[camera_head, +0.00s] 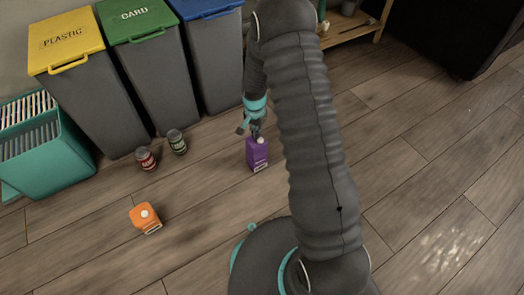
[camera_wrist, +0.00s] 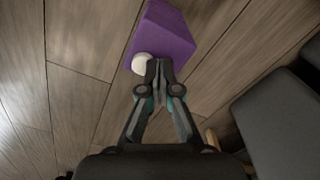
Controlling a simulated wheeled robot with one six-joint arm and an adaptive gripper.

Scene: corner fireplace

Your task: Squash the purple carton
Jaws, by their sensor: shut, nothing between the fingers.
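The purple carton (camera_head: 257,155) stands upright on the wooden floor in the head view, near my base. It has a white cap on its top. In the wrist view the purple carton (camera_wrist: 166,35) shows above the fingertips, with its white cap (camera_wrist: 141,62) just left of them. My gripper (camera_head: 256,133) is shut and empty, pointing down close over the carton's top. In the wrist view my gripper (camera_wrist: 159,66) has its fingertips together, overlapping the carton's edge. I cannot tell whether they touch it.
An orange carton (camera_head: 145,218) stands on the floor at left. A red can (camera_head: 146,159) and a green can (camera_head: 177,142) stand before the grey bins with yellow (camera_head: 66,40), green and blue lids. A teal crate (camera_head: 45,150) is at far left. The floor at right is clear.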

